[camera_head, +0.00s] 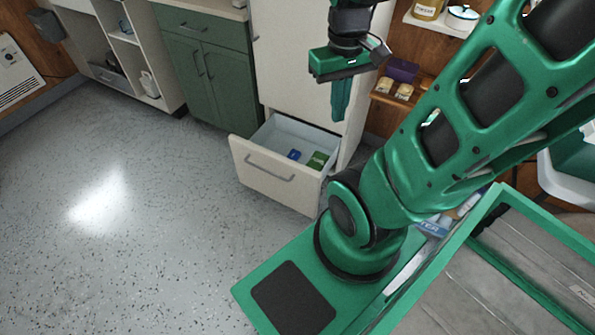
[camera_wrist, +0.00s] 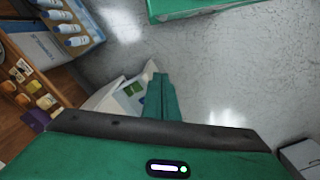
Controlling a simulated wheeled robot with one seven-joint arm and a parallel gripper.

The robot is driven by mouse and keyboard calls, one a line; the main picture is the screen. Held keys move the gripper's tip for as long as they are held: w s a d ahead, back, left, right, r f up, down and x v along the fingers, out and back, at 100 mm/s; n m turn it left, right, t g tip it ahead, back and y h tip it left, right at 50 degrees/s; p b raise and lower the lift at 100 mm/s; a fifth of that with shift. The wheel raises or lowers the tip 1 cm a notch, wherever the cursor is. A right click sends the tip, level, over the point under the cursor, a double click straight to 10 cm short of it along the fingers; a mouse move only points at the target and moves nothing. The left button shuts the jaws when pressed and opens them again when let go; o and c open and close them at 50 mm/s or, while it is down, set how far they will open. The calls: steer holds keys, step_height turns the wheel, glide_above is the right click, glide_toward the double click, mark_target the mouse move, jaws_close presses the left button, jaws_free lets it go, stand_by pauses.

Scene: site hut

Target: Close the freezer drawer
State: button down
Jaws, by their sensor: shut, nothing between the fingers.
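The freezer drawer (camera_head: 268,178) is pulled out at the bottom of the cream fridge-freezer (camera_head: 292,75). Its front panel has a grey bar handle (camera_head: 270,169). A blue item (camera_head: 294,155) and a green item (camera_head: 318,160) lie inside it. My gripper (camera_head: 340,112) is shut and empty, pointing down above the drawer's rear right part in the head view; I cannot tell its exact height over it. In the wrist view, my closed fingers (camera_wrist: 160,92) overlap part of the drawer (camera_wrist: 128,95), hiding some of it.
A green cabinet (camera_head: 205,70) stands left of the fridge-freezer. Shelves with small boxes and tins (camera_head: 404,90) are on its right. The speckled grey floor (camera_head: 150,200) in front and to the left of the drawer is clear. A grey-floored green tray is on my base at lower right.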

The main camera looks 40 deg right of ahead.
steer(key=w+d+f+n+h, duration=0.1)
steer(key=w+d+f+n, duration=0.1)
steer(key=w+f+n, duration=0.55)
steer(key=w+d+f+n+h, duration=0.1)
steer(key=w+d+f+n, duration=0.1)
steer(key=w+f+n, duration=0.5)
steer(key=n+t, duration=0.1)
steer(key=n, duration=1)
glide_toward(298, 170)
steer(key=s+a+r, duration=0.4)
steer(key=a, duration=0.2)
steer(key=d+f, duration=0.2)
steer(key=f, duration=0.1)
steer(key=w+d+f, duration=0.1)
steer(key=f, duration=0.3)
steer(key=w+d+f, duration=0.1)
steer(key=d+f, duration=0.1)
steer(key=f, duration=0.1)
steer(key=shift+w+d+f, duration=0.15)
steer(key=shift+d+f, duration=0.1)
steer(key=shift+d, duration=0.1)
steer(key=shift+w+d, duration=0.15)
steer(key=shift+d, duration=0.25)
steer(key=shift+w, duration=0.1)
